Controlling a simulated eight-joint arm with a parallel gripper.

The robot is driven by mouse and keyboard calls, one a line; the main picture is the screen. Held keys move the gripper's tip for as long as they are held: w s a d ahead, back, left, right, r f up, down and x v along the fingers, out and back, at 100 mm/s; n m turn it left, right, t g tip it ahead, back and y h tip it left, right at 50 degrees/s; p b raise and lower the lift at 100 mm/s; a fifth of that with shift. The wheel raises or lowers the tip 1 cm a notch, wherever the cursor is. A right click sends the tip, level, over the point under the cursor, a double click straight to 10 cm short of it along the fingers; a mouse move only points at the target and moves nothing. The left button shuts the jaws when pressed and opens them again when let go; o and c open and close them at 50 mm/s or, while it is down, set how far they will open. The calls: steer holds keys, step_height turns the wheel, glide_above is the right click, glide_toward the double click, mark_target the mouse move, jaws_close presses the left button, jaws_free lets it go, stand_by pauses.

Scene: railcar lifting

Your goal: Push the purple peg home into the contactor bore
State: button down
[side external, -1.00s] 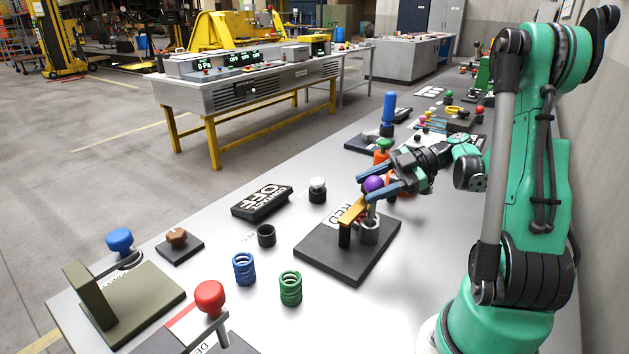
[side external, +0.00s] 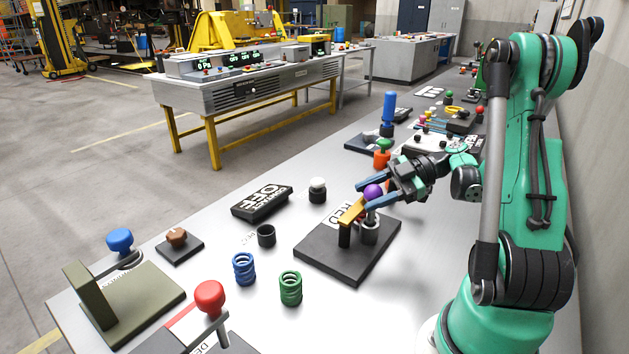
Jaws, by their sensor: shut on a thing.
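The purple peg (side external: 373,191) has a round purple knob on top and a grey shaft. The lower shaft appears to be in the bore's mouth, but the depth cannot be told. My gripper (side external: 366,195) reaches in from the right, with one blue finger on each side of the knob, shut on the peg. An orange-yellow bar (side external: 352,211) on a black post stands just left of the peg.
An orange-and-green piece (side external: 382,153) stands close behind my gripper.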

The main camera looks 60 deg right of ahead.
steer(key=shift+f, duration=1.35)
steer(key=shift+c, duration=1.5)
jaws_free()
step_height(320, 180, up, 20)
steer(key=w+a+f+m+g+h, duration=0.2)
steer(key=w+a+f+m+h, duration=0.1)
steer(key=a+f+m+h, duration=0.7)
steer(key=a+f+m, duration=0.3)
steer(key=a, duration=0.2)
steer(key=shift+w+a+f+m, duration=0.15)
steer(key=shift+f+m, duration=0.1)
steer(key=shift+m, duration=0.05)
